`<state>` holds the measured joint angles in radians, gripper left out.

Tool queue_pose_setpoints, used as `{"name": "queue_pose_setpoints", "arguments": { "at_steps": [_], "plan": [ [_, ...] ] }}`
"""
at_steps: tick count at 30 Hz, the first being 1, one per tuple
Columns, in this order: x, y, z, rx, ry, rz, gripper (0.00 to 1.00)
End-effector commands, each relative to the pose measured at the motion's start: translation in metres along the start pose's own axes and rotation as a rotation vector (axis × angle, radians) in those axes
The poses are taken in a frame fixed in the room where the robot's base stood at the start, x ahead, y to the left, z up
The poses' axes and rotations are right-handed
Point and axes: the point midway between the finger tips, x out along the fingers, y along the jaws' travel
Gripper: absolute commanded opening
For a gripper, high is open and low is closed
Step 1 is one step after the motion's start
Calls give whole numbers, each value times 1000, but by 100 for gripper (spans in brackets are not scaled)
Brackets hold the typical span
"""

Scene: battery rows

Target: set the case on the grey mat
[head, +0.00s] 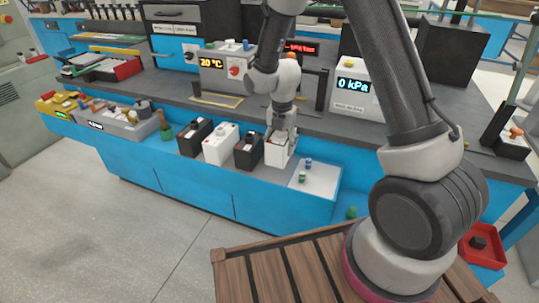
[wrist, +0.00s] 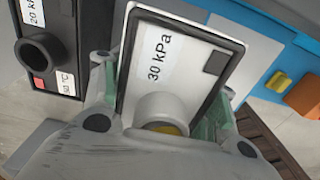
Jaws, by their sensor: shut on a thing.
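My gripper (head: 283,132) is shut on a white case (head: 278,152) with a dark rim at the right end of the case row. In the wrist view the case (wrist: 170,60) shows a "30 kPa" label, a round cap and a dark square between the fingers (wrist: 165,125). I cannot tell whether its base touches the surface. The light grey mat (head: 322,182) lies just right of the case, with small blue and green pieces near its left part.
A black case (head: 248,151), a white case (head: 220,144) and another black case (head: 194,137) stand to the left. A dark case (wrist: 48,45) is close beside the held one. Displays (head: 354,85) stand behind. A red tray (head: 483,246) is at lower right.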

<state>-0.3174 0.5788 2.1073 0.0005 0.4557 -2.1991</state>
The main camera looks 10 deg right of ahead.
Motion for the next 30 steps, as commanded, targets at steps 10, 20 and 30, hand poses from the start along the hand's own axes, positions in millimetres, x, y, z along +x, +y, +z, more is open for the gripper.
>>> {"name": "queue_pose_setpoints", "arguments": {
  "at_steps": [10, 20, 30],
  "plan": [
    [39, 0, 0, 2, 2, -2, 26],
    [51, 0, 0, 3, -1, 1, 26],
    [53, 0, 0, 3, 0, 1, 80]
  ]
}}
